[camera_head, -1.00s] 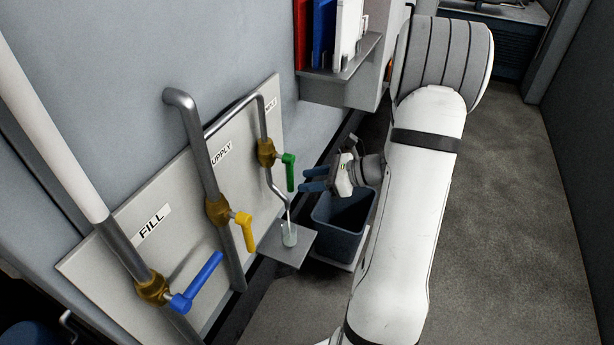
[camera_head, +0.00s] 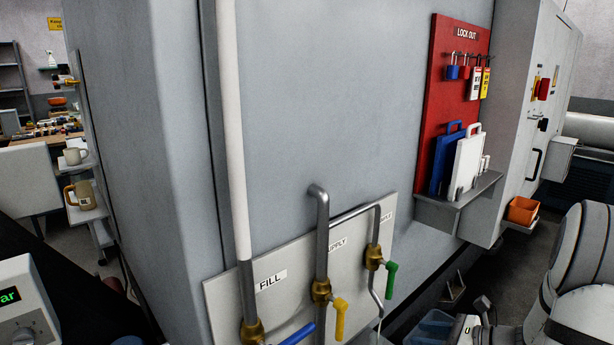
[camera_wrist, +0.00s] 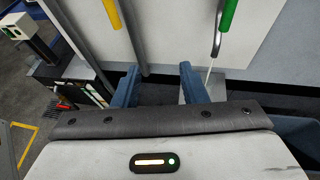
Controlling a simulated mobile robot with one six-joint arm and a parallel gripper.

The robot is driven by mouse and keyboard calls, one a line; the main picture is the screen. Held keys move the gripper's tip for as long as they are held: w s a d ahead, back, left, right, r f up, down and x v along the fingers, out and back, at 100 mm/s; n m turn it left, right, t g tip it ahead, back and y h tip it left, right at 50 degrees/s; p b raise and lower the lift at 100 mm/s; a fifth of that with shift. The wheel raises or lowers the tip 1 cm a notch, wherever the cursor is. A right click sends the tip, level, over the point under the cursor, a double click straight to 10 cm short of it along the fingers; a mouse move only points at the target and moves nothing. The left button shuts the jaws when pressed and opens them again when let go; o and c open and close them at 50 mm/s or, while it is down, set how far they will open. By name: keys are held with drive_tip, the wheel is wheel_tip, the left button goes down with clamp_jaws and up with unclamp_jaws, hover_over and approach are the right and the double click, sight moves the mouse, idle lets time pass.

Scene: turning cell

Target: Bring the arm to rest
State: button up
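My gripper (camera_wrist: 158,82) shows in the wrist view with its two blue fingers apart and nothing visible between them. It faces the pale valve panel (camera_head: 230,300). My white arm (camera_head: 585,310) is at the lower right in the head view, bent, with its wrist cut off by the bottom edge. The fingers cannot be made out there. The panel carries a blue handle (camera_head: 297,335), a yellow handle (camera_head: 340,318) and a green handle (camera_head: 390,280). The yellow handle (camera_wrist: 112,14) and green handle (camera_wrist: 229,12) also show at the top of the wrist view.
A thin stream falls from the spout by the green handle onto a small shelf (camera_wrist: 220,90), partly hidden by the right finger. A red lockout board (camera_head: 441,75), a board rack (camera_head: 450,211) and an orange bin (camera_head: 522,210) are on the right. Mugs (camera_head: 82,194) stand far left.

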drive_tip(key=s+a+r+n+g+h, duration=0.1)
drive_tip(key=s+a+r+n+g, duration=0.2)
drive_tip(key=s+a+n, duration=0.25)
drive_tip(key=s+a+r+n+g+h, duration=0.2)
drive_tip(key=s+a+n+g, duration=0.2)
drive_tip(key=a+n, duration=0.2)
drive_tip(key=s+r+n+t+h+p, duration=0.1)
drive_tip(key=s+r+n+h, duration=0.5)
drive_tip(key=s+n, duration=0.4)
drive_tip(key=n+h, duration=0.1)
drive_tip(key=n, duration=0.3)
drive_tip(key=shift+h, duration=0.4)
